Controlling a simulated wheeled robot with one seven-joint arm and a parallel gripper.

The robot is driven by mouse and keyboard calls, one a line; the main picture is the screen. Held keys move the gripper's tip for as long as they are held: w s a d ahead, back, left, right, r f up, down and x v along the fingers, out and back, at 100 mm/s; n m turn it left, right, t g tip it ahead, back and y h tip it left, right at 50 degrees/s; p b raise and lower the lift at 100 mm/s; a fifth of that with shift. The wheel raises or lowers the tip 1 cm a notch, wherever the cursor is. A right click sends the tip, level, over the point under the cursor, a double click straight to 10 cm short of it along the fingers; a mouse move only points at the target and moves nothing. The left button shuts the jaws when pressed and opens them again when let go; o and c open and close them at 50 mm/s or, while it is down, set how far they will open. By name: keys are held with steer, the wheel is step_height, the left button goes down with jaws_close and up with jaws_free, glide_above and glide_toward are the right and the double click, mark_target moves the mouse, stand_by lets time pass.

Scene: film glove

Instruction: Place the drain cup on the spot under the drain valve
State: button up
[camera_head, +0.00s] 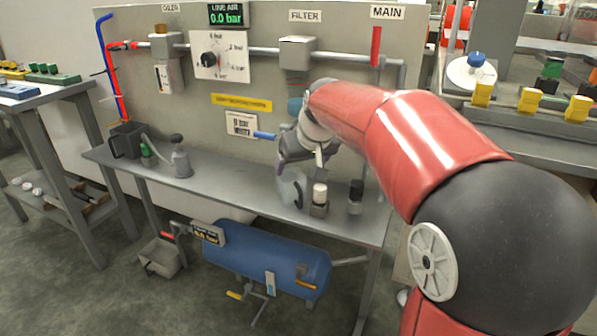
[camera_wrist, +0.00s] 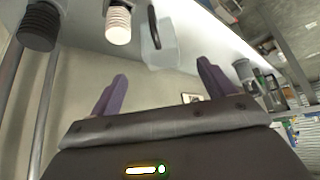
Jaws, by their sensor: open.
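A clear cup with a dark handle, which looks like the drain cup (camera_head: 287,190), stands on the grey bench below my gripper (camera_head: 296,160). In the wrist view the cup (camera_wrist: 160,52) is beyond and between the two purple fingertips (camera_wrist: 162,78), apart from them. My gripper is open and empty. The filter (camera_head: 297,53) is on the panel above, its lower part partly hidden by my arm. A yellow-handled valve (camera_head: 236,295) hangs under the blue tank (camera_head: 265,258). I cannot tell which valve is the drain valve, and no marked spot shows clearly.
A white-topped fitting (camera_head: 320,198) and a black-topped one (camera_head: 356,197) stand right of the cup. A grey oil can (camera_head: 181,158), a green bottle (camera_head: 148,153) and a dark bin (camera_head: 127,140) stand at the bench's left. The bench between is clear. A grey tray (camera_head: 160,258) sits on the floor.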

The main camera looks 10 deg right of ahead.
steer(key=s+f+m, duration=0.1)
steer(key=s+f, duration=0.2)
steer(key=s, duration=1.1)
steer(key=s+f+g+h, duration=0.1)
steer(key=s+f, duration=0.3)
steer(key=s, duration=1.1)
steer(key=shift+s+d+f+m, duration=0.2)
steer(key=shift+d+m, duration=0.2)
step_height(320, 180, up, 2)
steer(key=shift+r+p, duration=0.1)
steer(key=shift+p, duration=0.95)
